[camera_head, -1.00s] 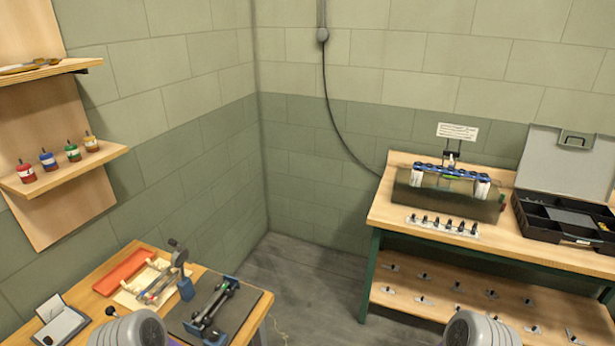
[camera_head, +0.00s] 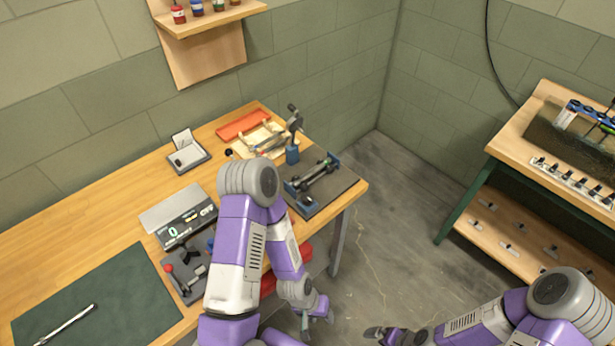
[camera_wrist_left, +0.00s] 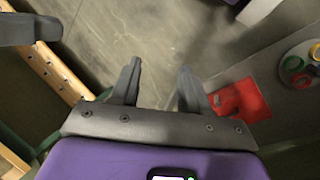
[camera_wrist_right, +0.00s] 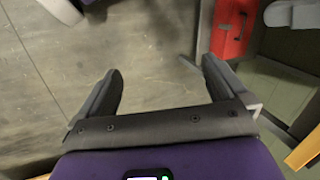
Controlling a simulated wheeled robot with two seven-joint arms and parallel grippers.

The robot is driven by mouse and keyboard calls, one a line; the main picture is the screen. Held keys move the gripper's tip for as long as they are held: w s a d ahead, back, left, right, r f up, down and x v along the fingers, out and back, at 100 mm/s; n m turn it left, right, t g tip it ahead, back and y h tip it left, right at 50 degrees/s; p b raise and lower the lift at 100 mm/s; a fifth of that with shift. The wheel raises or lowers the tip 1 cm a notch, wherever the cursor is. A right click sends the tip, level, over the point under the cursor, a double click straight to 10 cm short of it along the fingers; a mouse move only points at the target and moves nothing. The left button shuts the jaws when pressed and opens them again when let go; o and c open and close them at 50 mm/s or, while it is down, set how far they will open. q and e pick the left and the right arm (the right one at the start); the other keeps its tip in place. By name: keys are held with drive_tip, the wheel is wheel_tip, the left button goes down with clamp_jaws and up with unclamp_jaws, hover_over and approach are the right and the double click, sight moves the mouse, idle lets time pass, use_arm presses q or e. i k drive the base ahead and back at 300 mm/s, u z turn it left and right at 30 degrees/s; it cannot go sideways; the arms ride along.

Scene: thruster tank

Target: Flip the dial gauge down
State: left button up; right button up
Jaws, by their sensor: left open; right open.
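A grey hinged arm with a dark round head (camera_head: 293,120) stands on a blue base at the back of the wooden bench; it looks like the dial gauge, but its face cannot be made out. Its head is raised above the bench. A bench fixture with a dark shaft (camera_head: 316,182) between blue end blocks sits on a dark mat (camera_head: 343,182) just in front of it. My left gripper (camera_head: 317,322) is open and empty, low in front of the bench and well away from the gauge. My right gripper (camera_head: 376,334) is open and empty over the floor, further right.
An orange tray (camera_head: 243,124) and a light wooden rack (camera_head: 258,140) lie behind the fixture. A digital readout (camera_head: 187,229) and a green mat (camera_head: 100,300) are on the left of the bench. Bare floor separates it from the right workbench (camera_head: 510,135).

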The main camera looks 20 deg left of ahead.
sight(295, 123)
drive_tip(key=k, duration=0.5)
drive_tip(key=z, duration=1)
drive_tip(key=i, duration=0.7)
drive_tip(key=u, duration=1.6)
